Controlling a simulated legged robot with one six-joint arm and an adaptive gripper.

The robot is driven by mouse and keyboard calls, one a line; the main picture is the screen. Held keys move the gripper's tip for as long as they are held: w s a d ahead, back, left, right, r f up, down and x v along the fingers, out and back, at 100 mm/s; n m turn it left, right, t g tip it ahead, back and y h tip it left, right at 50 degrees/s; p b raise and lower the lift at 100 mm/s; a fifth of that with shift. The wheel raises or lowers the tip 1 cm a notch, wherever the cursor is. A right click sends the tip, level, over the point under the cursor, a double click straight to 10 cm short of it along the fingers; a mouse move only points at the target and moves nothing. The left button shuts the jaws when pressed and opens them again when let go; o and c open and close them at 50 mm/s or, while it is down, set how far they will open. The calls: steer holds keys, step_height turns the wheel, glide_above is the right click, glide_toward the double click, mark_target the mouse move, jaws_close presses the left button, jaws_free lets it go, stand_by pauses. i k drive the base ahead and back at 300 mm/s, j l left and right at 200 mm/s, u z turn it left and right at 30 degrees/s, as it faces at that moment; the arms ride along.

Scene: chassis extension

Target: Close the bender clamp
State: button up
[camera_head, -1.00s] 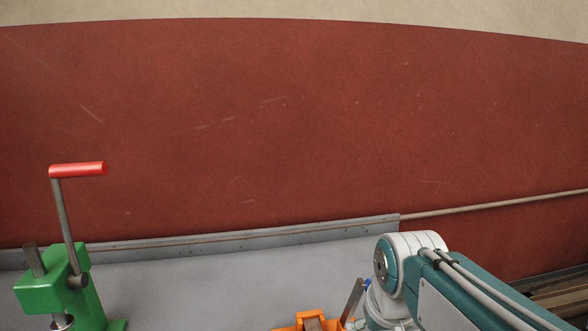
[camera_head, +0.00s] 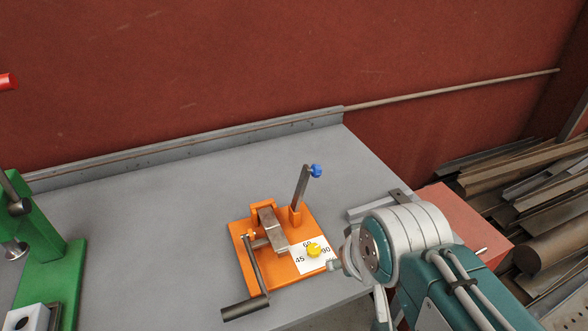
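The bender is an orange device (camera_head: 243,229) on the grey bench in the head view. A grey lever with a blue knob (camera_head: 316,171) stands nearly upright at its back right, leaning slightly right. A steel clamp block (camera_head: 270,226) sits in the middle. A dark crank handle (camera_head: 245,307) reaches toward the front left. A yellow knob (camera_head: 314,250) sits on a white plate marked 45, 60 and 90. My arm is right of the bender, its rounded joint close to the bender's right corner. I cannot make out my gripper's fingers.
A green machine (camera_head: 58,262) stands at the left of the grey bench (camera_head: 150,215). A grey raised strip (camera_head: 200,148) runs along the bench's back edge. A red block (camera_head: 465,215) is beyond my arm. Metal stock (camera_head: 540,190) is piled at the right. The bench behind the bender is clear.

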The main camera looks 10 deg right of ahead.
mark_target(315, 170)
steer(key=k+l+u, duration=0.1)
steer(key=l+u, duration=0.15)
steer(key=u, duration=0.2)
steer(key=k+l+u, duration=0.1)
steer(key=l+u, duration=0.15)
steer(key=u, duration=0.15)
steer(key=k+l+u, duration=0.5)
steer(key=k+l, duration=0.95)
steer(key=l, duration=0.25)
steer(key=i+l+u, duration=0.1)
steer(key=i+l, duration=0.3)
steer(key=i, duration=0.15)
